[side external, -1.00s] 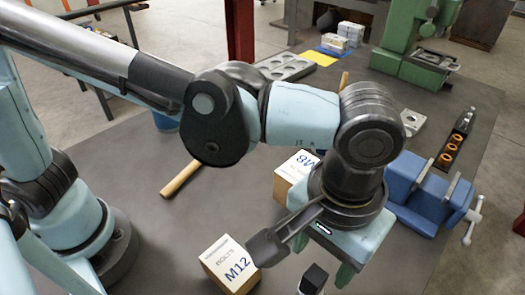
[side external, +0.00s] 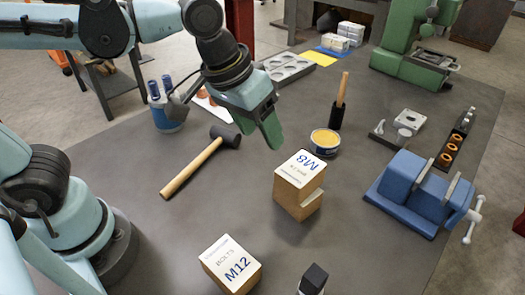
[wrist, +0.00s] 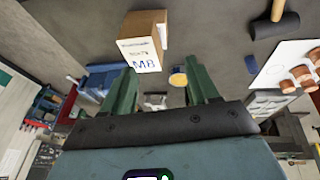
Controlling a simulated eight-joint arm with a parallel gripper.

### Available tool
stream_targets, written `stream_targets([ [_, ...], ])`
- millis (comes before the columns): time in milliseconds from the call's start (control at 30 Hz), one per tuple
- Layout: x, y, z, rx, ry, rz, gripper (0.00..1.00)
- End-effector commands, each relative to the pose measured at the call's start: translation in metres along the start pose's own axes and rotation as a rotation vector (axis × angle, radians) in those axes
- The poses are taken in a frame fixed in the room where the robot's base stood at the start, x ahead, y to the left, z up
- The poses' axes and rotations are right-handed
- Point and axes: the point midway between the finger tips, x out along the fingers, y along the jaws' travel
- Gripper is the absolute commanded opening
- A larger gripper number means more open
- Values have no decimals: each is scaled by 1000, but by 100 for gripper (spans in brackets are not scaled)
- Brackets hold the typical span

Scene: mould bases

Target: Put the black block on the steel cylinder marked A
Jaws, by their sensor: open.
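A small black block (side external: 313,279) stands at the bottom edge of the side view, partly cut off, right of the M12 box. I cannot make out a letter A on anything. A small pale grey round piece (side external: 404,135) near the vice may be a steel cylinder, but I cannot tell. My gripper (side external: 271,132) is in the air above the table, behind and left of the M8 box. Its green fingers are apart, with nothing between them in the wrist view (wrist: 163,82).
The M8 box (side external: 300,183) and M12 box (side external: 231,265) stand in front. A hammer (side external: 195,165) lies left. A yellow-topped tin (side external: 325,142), blue vice (side external: 415,190) and blue can (side external: 167,112) stand around.

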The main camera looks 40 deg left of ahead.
Motion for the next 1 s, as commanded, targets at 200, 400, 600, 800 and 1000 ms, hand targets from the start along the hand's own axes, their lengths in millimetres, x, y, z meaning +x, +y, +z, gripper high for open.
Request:
stream_targets([
  [200, 7, -97, 10, 14, 199, -69, 60],
  [400, 11, -135, 20, 40, 284, -130, 60],
  [600, 12, -139, 21, 48, 296, -140, 60],
  [800, 11, -139, 21, 48, 294, -139, 60],
  [1000, 11, -138, 21, 48, 294, -139, 60],
])
